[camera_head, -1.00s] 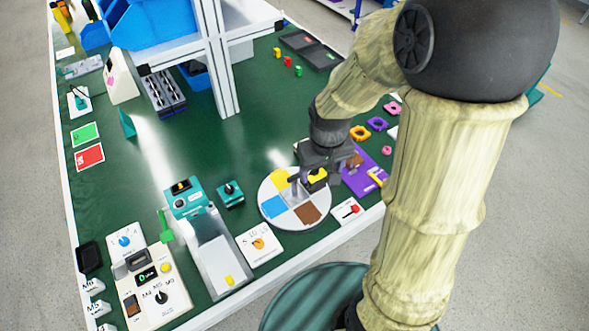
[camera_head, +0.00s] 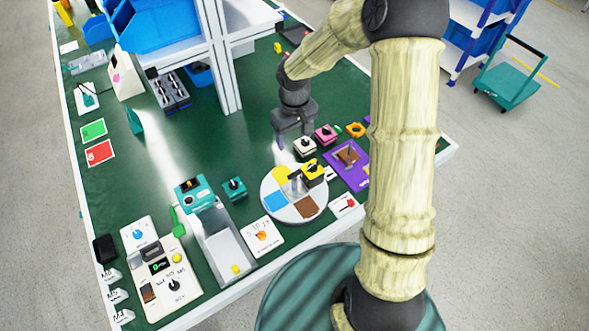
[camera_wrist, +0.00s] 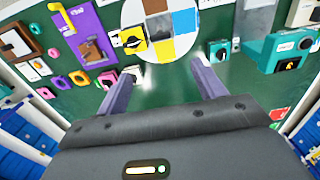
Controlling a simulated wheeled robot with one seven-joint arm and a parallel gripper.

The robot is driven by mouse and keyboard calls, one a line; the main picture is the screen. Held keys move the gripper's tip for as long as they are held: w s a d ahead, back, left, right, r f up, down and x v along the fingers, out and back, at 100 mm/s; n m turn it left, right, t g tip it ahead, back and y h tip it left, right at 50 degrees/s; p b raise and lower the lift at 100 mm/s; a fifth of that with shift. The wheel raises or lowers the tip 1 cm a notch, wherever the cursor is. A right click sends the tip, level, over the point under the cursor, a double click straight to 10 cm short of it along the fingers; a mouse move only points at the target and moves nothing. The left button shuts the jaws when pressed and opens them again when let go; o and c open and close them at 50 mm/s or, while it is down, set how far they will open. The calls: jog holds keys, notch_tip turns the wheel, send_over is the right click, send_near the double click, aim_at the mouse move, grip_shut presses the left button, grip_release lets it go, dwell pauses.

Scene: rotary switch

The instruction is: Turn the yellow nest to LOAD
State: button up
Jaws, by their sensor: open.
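The round turntable disc (camera_head: 268,215) has yellow, blue, brown and white sectors and a grey upright at its middle. The yellow nest (camera_head: 313,171), a small yellow block with a dark top part, sits at the disc's right edge. It also shows in the wrist view (camera_wrist: 128,40), at the disc's left side. My gripper (camera_head: 292,135) is open and empty, above the green table behind the disc and apart from the nest. In the wrist view its two spread fingers (camera_wrist: 164,73) have only bare table between them. I cannot read any LOAD mark.
A white block (camera_head: 305,147) and a pink block (camera_head: 325,134) stand close behind the nest. A purple board (camera_head: 350,178) lies right of the disc, and a teal switch block (camera_head: 235,188) left of it. A white frame post (camera_head: 222,70) rises behind. The table's middle is clear.

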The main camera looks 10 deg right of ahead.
aim_at(294, 173)
notch_tip(294, 173, down, 17)
jog(key=p, duration=0.3)
dwell(0.3)
jog(key=c, duration=1.4)
